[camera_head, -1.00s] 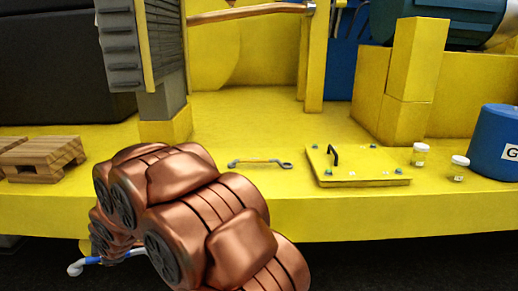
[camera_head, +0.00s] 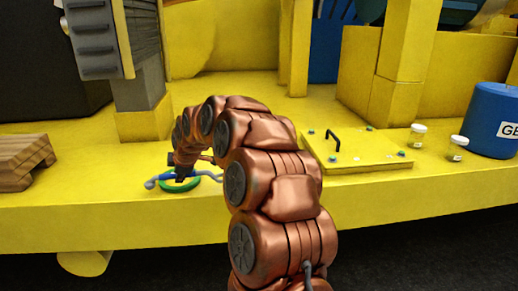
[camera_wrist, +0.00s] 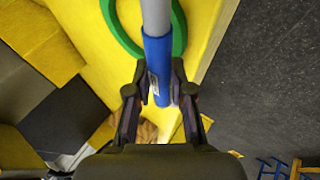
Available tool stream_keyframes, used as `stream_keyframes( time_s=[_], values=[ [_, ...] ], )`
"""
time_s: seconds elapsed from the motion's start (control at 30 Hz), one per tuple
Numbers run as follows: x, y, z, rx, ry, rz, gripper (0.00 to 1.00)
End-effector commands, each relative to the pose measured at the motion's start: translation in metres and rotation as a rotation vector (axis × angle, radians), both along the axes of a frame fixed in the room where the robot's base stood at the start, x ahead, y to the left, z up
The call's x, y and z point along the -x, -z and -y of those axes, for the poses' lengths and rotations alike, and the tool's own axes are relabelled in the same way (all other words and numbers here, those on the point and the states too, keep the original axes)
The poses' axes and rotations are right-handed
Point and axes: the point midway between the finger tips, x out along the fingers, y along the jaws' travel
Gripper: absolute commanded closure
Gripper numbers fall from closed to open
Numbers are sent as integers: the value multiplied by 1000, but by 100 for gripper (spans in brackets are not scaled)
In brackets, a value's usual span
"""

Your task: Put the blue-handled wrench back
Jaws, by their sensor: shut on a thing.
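The blue-handled wrench (camera_head: 153,184) is held near the front edge of the yellow deck. Its grey shaft and blue handle (camera_wrist: 157,62) show in the wrist view. My gripper (camera_head: 181,174) is shut on the blue handle, with one finger on each side in the wrist view (camera_wrist: 159,98). A green ring (camera_head: 180,187) appears just below the wrench in the head view. In the wrist view the ring (camera_wrist: 181,33) passes behind the shaft. I cannot tell whether the wrench touches the deck or ring. My arm hides part of the deck.
The yellow deck (camera_head: 100,215) has a front edge close by, with dark floor beyond. A wooden pallet (camera_head: 22,160) lies left. A yellow plate with a black handle (camera_head: 360,152), two small jars (camera_head: 417,135) (camera_head: 457,148) and a blue drum (camera_head: 492,120) stand right.

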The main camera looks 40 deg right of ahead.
Motion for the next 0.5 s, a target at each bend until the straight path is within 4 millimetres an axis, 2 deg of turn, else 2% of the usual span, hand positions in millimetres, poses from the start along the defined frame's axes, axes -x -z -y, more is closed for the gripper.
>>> stream_keyframes(
  time_s=[0.03, 0.27, 0.4, 0.5],
  values=[
    [0, -4, 24, -4, 14, 4, 100],
    [20, -25, 121, -15, 31, 3, 100],
    [44, -35, 178, -21, 36, 9, 100],
    [62, -41, 211, -22, 36, 16, 100]
  ],
)
